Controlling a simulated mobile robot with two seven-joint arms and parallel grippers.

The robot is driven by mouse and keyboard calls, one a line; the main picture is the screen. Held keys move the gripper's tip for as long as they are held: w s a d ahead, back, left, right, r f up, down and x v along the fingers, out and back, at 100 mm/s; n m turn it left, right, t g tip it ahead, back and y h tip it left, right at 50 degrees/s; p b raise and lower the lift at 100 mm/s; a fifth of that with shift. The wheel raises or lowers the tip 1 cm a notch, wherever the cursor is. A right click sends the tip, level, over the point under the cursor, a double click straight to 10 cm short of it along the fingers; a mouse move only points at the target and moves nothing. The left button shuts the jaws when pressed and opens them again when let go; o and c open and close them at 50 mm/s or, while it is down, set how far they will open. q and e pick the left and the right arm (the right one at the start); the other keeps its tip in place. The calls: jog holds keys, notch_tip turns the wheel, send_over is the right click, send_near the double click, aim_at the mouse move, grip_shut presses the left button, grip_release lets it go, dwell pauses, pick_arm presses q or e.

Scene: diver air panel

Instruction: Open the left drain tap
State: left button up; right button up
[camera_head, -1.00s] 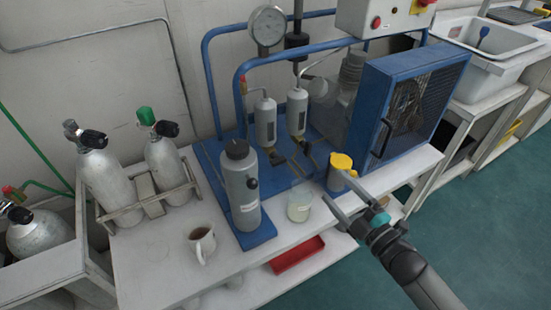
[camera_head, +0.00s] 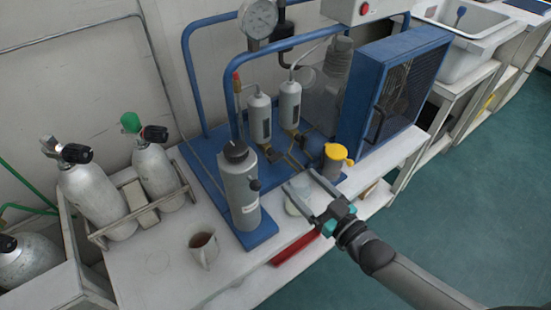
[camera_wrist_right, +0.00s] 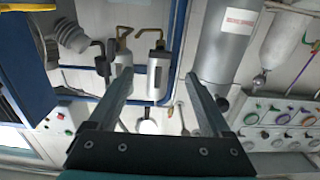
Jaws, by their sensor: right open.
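The left drain tap (camera_head: 272,155) is a small brass-coloured fitting under the left of two slim grey cylinders (camera_head: 260,118) on the blue-framed panel. In the right wrist view its bent brass pipe (camera_wrist_right: 148,33) shows above the cylinder, as that view looks upside down. The right drain tap (camera_head: 298,136) sits under the other slim cylinder (camera_head: 289,104). My right gripper (camera_head: 300,181) is open and empty, in front of and below the taps in the head view, apart from them. Its two fingers also show in the right wrist view (camera_wrist_right: 159,76). My left gripper is out of view.
A large grey cylinder (camera_head: 240,190) stands left of my right gripper. A yellow-topped container (camera_head: 334,163) is close on the right. A mug (camera_head: 203,249) stands at the front left; a blue caged unit (camera_head: 392,95) is behind right.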

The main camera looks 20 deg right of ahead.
aim_at(278, 160)
jog(key=b+x, duration=0.3)
jog(key=x, duration=0.6)
jog(key=shift+w+a+f, duration=0.1)
jog(key=shift+w+a, duration=0.05)
jog(key=shift+w, duration=0.15)
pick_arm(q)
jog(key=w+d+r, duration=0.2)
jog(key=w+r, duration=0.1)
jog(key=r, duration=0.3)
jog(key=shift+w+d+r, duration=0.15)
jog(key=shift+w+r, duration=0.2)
pick_arm(e)
jog(key=shift+w+a, duration=0.2)
jog(key=shift+w, duration=0.35)
grip_shut()
